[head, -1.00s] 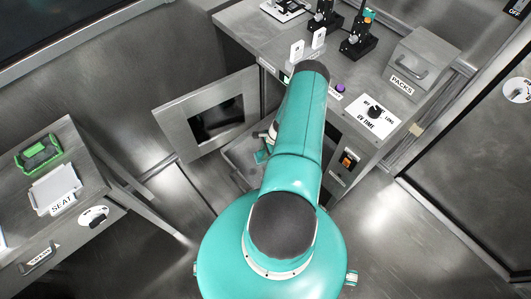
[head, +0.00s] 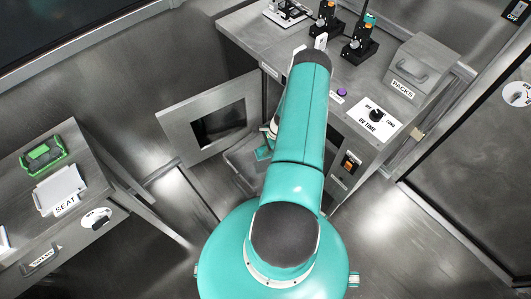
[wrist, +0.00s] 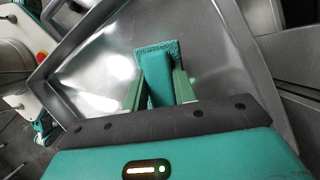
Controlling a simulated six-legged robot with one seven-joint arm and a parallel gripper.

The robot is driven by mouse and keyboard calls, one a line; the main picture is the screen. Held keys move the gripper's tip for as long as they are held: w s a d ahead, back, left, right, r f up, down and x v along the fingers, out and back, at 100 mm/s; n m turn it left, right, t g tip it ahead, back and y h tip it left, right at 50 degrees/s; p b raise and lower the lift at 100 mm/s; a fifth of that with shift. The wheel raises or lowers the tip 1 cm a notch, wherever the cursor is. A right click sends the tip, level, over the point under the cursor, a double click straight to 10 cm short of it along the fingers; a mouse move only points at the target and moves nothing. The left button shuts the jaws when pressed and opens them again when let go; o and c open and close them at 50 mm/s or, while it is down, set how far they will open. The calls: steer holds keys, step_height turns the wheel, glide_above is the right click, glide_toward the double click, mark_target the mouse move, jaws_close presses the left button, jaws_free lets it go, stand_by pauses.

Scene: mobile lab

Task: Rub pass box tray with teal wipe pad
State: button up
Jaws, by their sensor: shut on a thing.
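The pass box tray (wrist: 205,62) is a grey metal tray with raised rims, filling most of the upper wrist view. In the head view a bit of it (head: 243,160) shows beside my arm, in front of the open pass box door. My gripper (wrist: 160,88) is shut on the teal wipe pad (wrist: 172,47), with the pad's handle between its fingers. The pad's textured face lies over the tray's floor; whether it touches cannot be told. In the head view my gripper (head: 264,150) is mostly hidden by my arm.
The pass box door (head: 210,122) stands open to the left, with a dark window. The cabinet top holds a PACKS box (head: 418,66), black devices (head: 360,42) and a UV TIME dial (head: 376,115). A left bench holds a green-framed item (head: 43,153) and the SEAT plate (head: 60,190).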

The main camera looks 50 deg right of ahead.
steer(key=shift+r, duration=0.9)
steer(key=shift+w, duration=0.1)
